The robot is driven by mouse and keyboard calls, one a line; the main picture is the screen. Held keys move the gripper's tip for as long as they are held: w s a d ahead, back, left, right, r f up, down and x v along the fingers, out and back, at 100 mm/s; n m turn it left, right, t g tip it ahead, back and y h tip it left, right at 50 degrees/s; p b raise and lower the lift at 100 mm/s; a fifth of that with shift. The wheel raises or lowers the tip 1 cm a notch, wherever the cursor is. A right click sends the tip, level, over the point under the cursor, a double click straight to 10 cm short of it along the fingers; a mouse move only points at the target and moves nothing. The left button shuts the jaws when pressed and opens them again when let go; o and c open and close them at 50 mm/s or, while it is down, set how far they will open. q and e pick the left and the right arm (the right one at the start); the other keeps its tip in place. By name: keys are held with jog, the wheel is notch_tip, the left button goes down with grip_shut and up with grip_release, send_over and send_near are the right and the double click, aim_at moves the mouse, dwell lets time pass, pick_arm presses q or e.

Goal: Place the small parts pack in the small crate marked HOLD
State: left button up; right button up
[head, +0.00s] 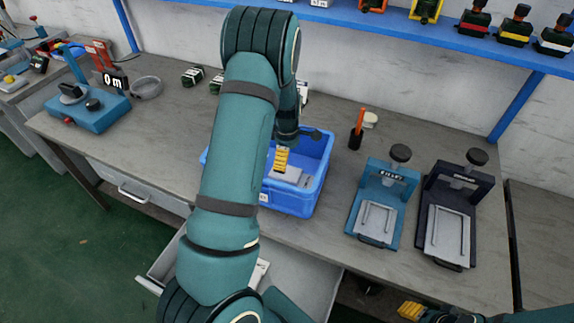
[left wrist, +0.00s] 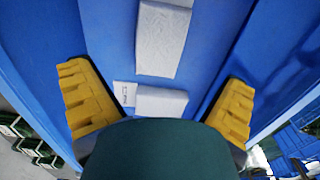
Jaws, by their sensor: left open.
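A blue crate (head: 314,190) stands on the bench; its small front label is too small to read, so I cannot tell if it says HOLD. Pale packs (head: 287,174) lie inside it. In the left wrist view, a larger white pack (left wrist: 163,38) and a smaller one (left wrist: 162,101) with a printed tag lie on the blue crate floor (left wrist: 108,30); I cannot tell which is the small parts pack. My left gripper (head: 281,159) is open, pointing down into the crate, yellow fingers either side of the smaller pack. My right gripper (head: 410,311) is at the lower right, its jaws unclear.
A teal press (head: 370,220) and a dark press (head: 436,240) stand right of the crate. A cup with an orange tool (head: 356,138) is behind. An open drawer (head: 310,275) sits below the bench front. A blue device (head: 88,112) and grey ring (head: 146,88) are at left.

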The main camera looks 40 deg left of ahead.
pick_arm(q)
jog(key=shift+r, duration=1.65)
